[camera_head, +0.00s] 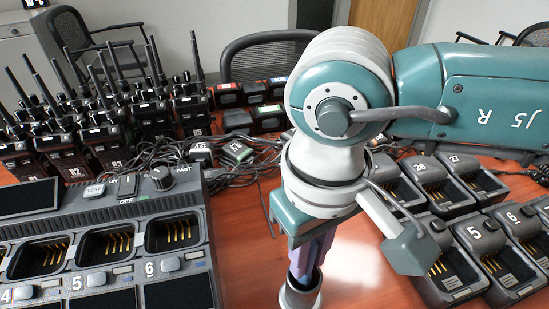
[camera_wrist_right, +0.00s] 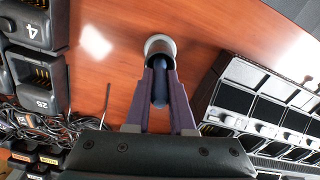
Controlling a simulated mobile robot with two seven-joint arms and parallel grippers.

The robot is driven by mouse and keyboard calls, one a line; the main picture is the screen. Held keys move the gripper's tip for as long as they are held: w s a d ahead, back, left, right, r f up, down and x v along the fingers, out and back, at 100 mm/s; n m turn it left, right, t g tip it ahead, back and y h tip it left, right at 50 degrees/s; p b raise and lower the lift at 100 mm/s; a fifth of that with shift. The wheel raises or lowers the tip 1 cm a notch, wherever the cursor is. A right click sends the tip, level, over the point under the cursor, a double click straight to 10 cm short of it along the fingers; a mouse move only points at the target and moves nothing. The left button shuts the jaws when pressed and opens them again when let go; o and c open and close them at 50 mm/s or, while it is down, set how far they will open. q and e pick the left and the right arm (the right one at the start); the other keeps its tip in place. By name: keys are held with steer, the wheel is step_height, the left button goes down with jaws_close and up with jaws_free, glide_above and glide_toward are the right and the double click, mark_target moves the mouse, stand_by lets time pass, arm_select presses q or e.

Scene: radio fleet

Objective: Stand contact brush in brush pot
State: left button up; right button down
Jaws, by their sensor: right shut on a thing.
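The brush pot (camera_head: 301,296) is a small grey metallic cup standing on the wooden table, at the bottom middle of the head view. It also shows in the right wrist view (camera_wrist_right: 160,41), just beyond the fingertips. My right gripper (camera_head: 306,275) points down over it; in the right wrist view its purple fingers (camera_wrist_right: 161,75) are shut on the contact brush (camera_wrist_right: 160,88). Only a dark blue handle of the brush shows, with its far end at the pot's mouth. I cannot tell how deep it reaches inside. My left gripper is out of view.
A large charger unit (camera_head: 112,240) with empty bays stands left of the pot. Single chargers (camera_head: 489,232) crowd the right. Radios (camera_head: 120,115) with antennas and tangled cables (camera_head: 165,160) lie behind. Bare table (camera_head: 247,230) shows beside the pot.

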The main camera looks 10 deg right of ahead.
steer(key=shift+f, duration=0.85)
steer(key=shift+f+b, duration=0.2)
steer(key=shift+b, duration=0.1)
steer(key=c, duration=0.8)
jaws_free()
steer(key=shift+o, duration=0.2)
steer(key=shift+r, duration=0.15)
steer(key=shift+r+p, duration=0.3)
steer(key=shift+p, duration=0.1)
step_height(320, 180, up, 12)
steer(key=shift+f, duration=0.2)
steer(key=shift+s, duration=0.1)
